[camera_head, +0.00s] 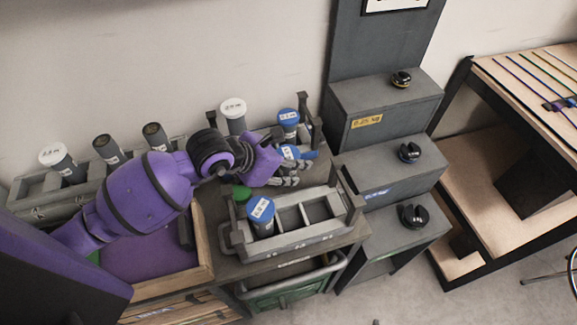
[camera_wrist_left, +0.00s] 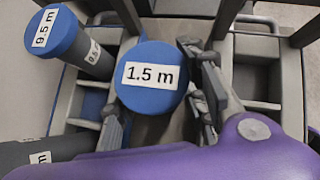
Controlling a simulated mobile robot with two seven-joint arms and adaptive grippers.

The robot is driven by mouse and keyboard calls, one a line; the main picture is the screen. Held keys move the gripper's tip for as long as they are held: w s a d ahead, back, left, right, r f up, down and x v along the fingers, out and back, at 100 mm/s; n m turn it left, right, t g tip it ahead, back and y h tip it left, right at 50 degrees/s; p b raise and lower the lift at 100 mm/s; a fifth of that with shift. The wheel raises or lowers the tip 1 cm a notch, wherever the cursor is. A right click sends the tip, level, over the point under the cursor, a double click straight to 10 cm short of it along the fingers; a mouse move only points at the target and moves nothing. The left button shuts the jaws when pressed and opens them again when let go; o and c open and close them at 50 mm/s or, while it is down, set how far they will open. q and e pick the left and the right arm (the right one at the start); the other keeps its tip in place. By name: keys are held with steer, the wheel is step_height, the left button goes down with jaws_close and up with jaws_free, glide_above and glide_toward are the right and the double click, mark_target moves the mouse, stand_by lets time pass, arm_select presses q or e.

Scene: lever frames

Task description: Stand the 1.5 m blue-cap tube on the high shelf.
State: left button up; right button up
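The 1.5 m blue-cap tube shows its round blue cap (camera_wrist_left: 150,78) from above in the left wrist view, label readable. In the head view the cap (camera_head: 290,152) is at my left gripper's fingertips. My left gripper (camera_head: 288,176) has its fingers closed around the tube just below the cap; it also shows in the left wrist view (camera_wrist_left: 160,108). The tube's body is mostly hidden, so its lower end and its clearance cannot be told. No label marks the high shelf; a raised back rack (camera_head: 30,203) runs along the wall. My right gripper is out of view.
Another blue-cap tube (camera_head: 288,118), labelled 9.5 m in the wrist view (camera_wrist_left: 57,34), stands behind. A front crate (camera_head: 330,228) holds a blue-cap tube (camera_head: 261,208) beside empty compartments. Grey stepped blocks (camera_head: 385,118) stand right.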

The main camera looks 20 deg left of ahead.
arm_select(q)
steer(key=c, duration=0.6)
steer(key=shift+r, duration=0.2)
jaws_close()
